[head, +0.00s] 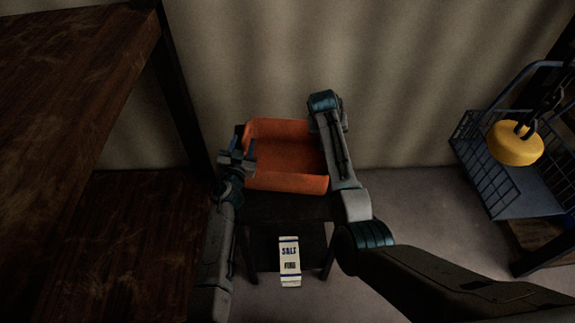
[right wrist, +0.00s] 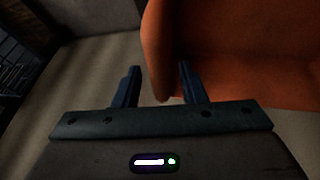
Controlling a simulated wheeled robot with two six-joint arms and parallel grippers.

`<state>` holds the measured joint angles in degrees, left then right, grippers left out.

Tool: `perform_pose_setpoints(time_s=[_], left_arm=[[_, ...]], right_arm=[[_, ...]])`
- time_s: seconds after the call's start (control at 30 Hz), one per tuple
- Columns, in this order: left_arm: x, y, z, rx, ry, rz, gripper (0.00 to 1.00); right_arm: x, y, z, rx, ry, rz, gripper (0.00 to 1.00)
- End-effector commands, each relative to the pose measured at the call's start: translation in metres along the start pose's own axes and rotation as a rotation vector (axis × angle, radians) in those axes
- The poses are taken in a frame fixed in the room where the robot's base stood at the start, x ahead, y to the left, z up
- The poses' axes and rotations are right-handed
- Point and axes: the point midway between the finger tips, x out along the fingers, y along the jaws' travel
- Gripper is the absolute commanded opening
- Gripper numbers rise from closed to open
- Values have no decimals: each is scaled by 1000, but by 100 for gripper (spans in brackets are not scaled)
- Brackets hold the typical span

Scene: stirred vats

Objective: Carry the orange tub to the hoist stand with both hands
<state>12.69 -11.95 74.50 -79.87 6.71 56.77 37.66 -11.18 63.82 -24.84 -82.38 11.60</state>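The orange tub (head: 290,181) sits on a small dark stand (head: 290,207) in the middle of the head view. My left gripper (head: 245,141) is at the tub's left wall, its two fingers apart; whether they touch the wall is unclear. My right gripper is at the tub's far right corner in the head view, its fingers hidden behind my wrist. In the right wrist view my right gripper (right wrist: 160,84) is open, with the end of the tub's wall (right wrist: 157,45) showing between its fingers and a gap on each side. I cannot pick out the hoist stand for certain.
A white salt box (head: 289,262) stands below, under the dark stand. A brown wooden table (head: 60,100) fills the left. At right, a blue wire basket (head: 490,182) and a yellow weight (head: 515,146) with a hook are near. Grey floor between is clear.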

Motion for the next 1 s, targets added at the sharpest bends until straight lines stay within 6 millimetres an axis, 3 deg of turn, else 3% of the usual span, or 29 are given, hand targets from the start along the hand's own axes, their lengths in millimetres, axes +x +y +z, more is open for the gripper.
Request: perform_pose_setpoints(time_s=[0.4,0.67,0.83,1.0], left_arm=[[-72,0,1,1,-3,-1,39],[-91,0,1,0,-1,0,39],[-91,0,0,0,-1,0,39],[-91,0,0,0,-1,0,39]], right_arm=[[0,0,0,0,0,0,38],[-3,0,0,0,1,0,38],[-25,-1,0,1,3,-2,38],[-63,-1,0,1,4,-3,38]])
